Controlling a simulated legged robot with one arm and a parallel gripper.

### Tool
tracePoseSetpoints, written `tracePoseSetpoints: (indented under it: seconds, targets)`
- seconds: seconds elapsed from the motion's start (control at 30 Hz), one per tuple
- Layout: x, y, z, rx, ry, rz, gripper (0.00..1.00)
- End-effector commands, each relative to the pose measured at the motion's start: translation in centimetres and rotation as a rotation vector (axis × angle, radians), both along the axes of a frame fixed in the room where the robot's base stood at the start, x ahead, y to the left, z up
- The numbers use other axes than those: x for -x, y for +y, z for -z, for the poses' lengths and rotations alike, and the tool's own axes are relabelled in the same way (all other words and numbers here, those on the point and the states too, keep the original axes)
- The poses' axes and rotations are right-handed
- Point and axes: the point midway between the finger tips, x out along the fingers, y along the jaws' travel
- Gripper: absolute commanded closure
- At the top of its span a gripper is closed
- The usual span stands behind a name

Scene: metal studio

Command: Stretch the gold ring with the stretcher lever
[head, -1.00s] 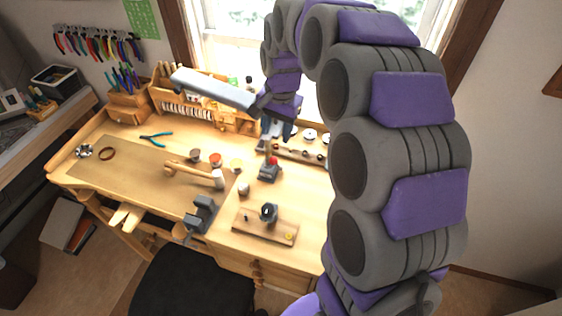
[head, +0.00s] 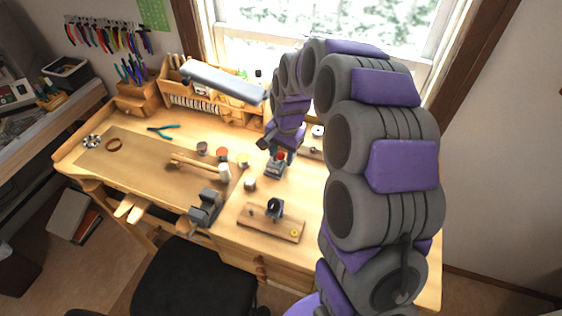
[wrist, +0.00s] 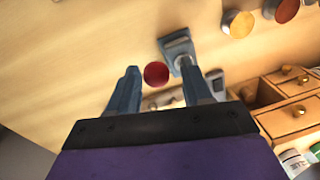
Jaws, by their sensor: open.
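A small grey metal device with a red ball knob, which looks like the stretcher and its lever (head: 281,156), stands on the workbench. My gripper (head: 280,149) is right above it, pointing down. In the wrist view my gripper (wrist: 158,68) is open, with the red knob (wrist: 156,73) in line between its fingertips. I cannot tell whether the fingers touch the knob. The grey metal base (wrist: 176,44) shows just beyond it. I cannot make out the gold ring for certain; a small yellow spot (head: 294,232) lies on a wooden board nearby.
The wooden board (head: 257,223) with a dark fixture is at the front. A lamp (head: 222,82) hangs over the back left. Wooden drawers (wrist: 290,100) are close beside my gripper.

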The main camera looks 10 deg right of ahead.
Motion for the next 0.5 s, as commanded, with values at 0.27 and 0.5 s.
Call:
tracePoseSetpoints:
  seconds: [0.27, 0.5]
  targets:
    - [-0.1, 0.3, 3.2, -0.001, 0.002, -0.001, 0.51]
    - [-0.2, 0.3, 3.6, -0.001, -0.001, -0.001, 0.51]
